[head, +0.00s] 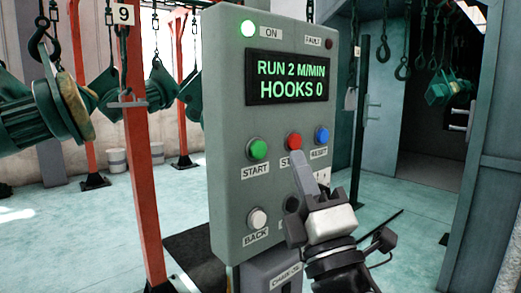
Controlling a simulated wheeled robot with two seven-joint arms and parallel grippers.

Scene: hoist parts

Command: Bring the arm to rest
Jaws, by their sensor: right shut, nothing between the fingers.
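A grey control panel (226,140) stands close in front of me in the head view. Its screen (288,79) reads RUN 2 M/MIN, HOOKS 0. Green START (258,149), red (294,140) and blue RESET (322,135) buttons sit in a row, with a white BACK button (257,218) below. My right gripper (300,164) is shut and empty, its fingertips just below the red button, covering part of its label. I cannot tell whether they touch the panel. My left gripper is out of view.
An orange post (142,150) with a 9 sign stands left of the panel. Green hoist parts (40,110) hang at the left, and chains with hooks (383,50) hang at the right. A teal door (495,180) stands at the far right. Teal floor (60,230) shows at left.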

